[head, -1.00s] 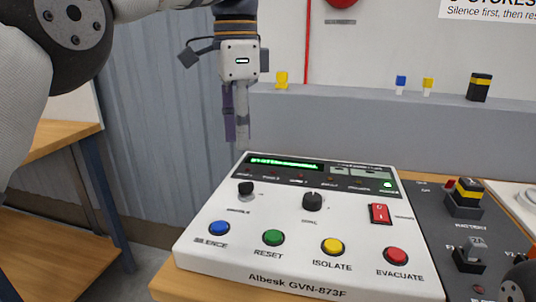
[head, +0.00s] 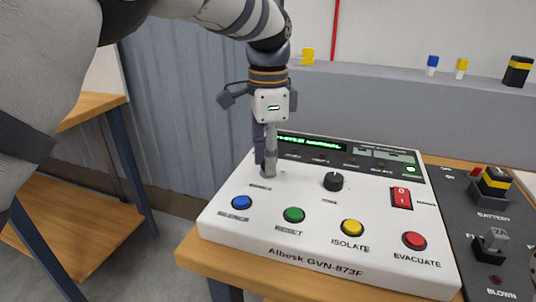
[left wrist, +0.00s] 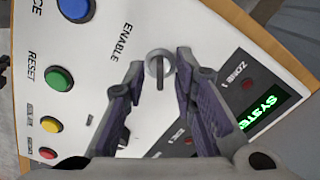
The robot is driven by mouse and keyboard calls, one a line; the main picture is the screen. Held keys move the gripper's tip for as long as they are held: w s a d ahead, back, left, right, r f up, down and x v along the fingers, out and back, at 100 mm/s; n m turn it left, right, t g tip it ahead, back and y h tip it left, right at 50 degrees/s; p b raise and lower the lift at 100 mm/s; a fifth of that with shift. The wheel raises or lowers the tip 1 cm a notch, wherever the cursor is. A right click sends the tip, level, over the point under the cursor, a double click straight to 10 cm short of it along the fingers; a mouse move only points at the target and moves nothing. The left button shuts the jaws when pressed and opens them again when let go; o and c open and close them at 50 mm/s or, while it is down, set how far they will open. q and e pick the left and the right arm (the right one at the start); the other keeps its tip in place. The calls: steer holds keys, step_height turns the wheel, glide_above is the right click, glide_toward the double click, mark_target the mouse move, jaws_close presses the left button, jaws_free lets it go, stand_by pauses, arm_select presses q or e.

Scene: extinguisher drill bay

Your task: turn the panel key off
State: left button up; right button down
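The panel (head: 318,205) is a white sloped box, marked Albesk GVN-873F, on a wooden table. Its key switch (left wrist: 160,66), beside the word ENABLE, shows in the left wrist view as a round grey collar with a narrow dark bar. My left gripper (head: 265,170) points down at the panel's upper left and largely hides the key in the head view. In the left wrist view the left gripper (left wrist: 160,68) is open, its purple-grey fingers apart on either side of the key. I cannot tell whether they touch it. My right gripper is not in view.
Close by are a black dial (head: 333,181), a red rocker switch (head: 401,197) and blue (head: 242,202), green (head: 294,215), yellow (head: 352,228) and red (head: 414,241) buttons. A lit green display (head: 312,142) lies behind. A dark board (head: 470,235) with switches stands at right.

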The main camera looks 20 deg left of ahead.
arm_select(q)
jaws_close()
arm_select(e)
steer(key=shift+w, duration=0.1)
arm_select(q)
steer(key=n, duration=0.3)
steer(key=shift+r+p, duration=0.15)
steer(key=shift+p, duration=0.2)
steer(key=n, duration=0.8)
steer(key=shift+n+p, duration=0.3)
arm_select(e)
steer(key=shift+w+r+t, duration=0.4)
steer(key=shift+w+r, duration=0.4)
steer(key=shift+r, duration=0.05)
arm_select(q)
steer(key=shift+n, duration=0.3)
steer(key=shift+w, duration=0.1)
jaws_free()
